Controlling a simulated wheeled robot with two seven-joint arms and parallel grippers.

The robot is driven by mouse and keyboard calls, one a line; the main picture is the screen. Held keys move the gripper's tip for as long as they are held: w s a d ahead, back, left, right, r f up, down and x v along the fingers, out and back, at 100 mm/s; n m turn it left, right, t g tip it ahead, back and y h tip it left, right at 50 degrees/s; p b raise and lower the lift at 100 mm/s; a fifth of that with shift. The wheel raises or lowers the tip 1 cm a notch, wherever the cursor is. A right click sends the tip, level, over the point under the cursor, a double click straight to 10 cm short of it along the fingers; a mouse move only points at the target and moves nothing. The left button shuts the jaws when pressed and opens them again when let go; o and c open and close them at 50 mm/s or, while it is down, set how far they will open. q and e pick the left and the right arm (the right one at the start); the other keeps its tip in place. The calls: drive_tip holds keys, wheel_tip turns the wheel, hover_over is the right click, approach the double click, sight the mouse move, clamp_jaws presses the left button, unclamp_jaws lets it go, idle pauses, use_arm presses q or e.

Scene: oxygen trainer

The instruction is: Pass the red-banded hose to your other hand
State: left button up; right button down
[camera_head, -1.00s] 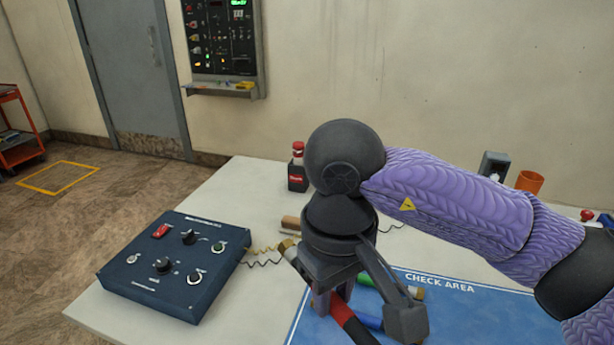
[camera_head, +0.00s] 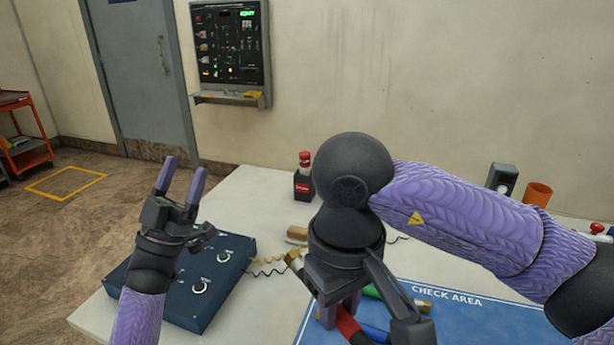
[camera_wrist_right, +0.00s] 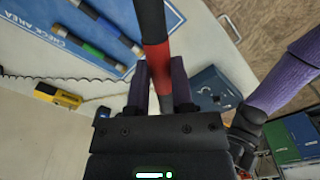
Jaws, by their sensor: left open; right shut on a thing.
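The red-banded hose is a dark hose with a red band (camera_wrist_right: 157,60); in the head view its red part (camera_head: 347,322) shows below my right gripper (camera_head: 340,310). My right gripper, also in the right wrist view (camera_wrist_right: 160,88), is shut on the hose at the red band. The hose's brass end (camera_head: 293,259) sticks out left of that gripper in the head view. The rest is cut off by the frame or hidden by the gripper. My left gripper (camera_head: 181,178) is open and empty, fingers up, left of the hose and in front of the blue control box.
The blue control box (camera_head: 215,291) stands at the table's left. A green hose (camera_head: 397,299) and a blue hose (camera_head: 374,332) lie on the blue check-area mat (camera_head: 480,318). A small dark holder with a red-topped item (camera_head: 304,183) stands at the back.

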sight(340, 310)
use_arm(q)
drive_tip(key=s+d+r+m+g+h, duration=0.2)
drive_tip(key=s+d+m+g, duration=0.1)
drive_tip(key=d+m+g, duration=1.05)
drive_tip(key=s+d+r+m+g+h, duration=0.1)
drive_tip(key=s+d+r+m+g, duration=0.15)
drive_tip(key=d+m+g, duration=1.05)
use_arm(e)
drive_tip(key=shift+d, duration=0.1)
use_arm(q)
wheel_tip(340, 310, down, 4)
drive_tip(key=s+y, duration=0.1)
drive_tip(key=y, duration=0.9)
drive_tip(key=s+a+r+n+t+y, duration=0.1)
drive_tip(key=a+r+n+t+y, duration=0.1)
drive_tip(key=a+r+n+y, duration=0.45)
wheel_tip(340, 310, down, 14)
drive_tip(key=a+m+y, duration=0.1)
drive_tip(key=shift+s+f, duration=0.15)
drive_tip(key=shift+s, duration=0.1)
clamp_jaws()
use_arm(e)
drive_tip(key=shift+c, duration=1.9)
unclamp_jaws()
use_arm(q)
drive_tip(key=shift+a, duration=0.1)
use_arm(e)
wheel_tip(340, 310, up, 12)
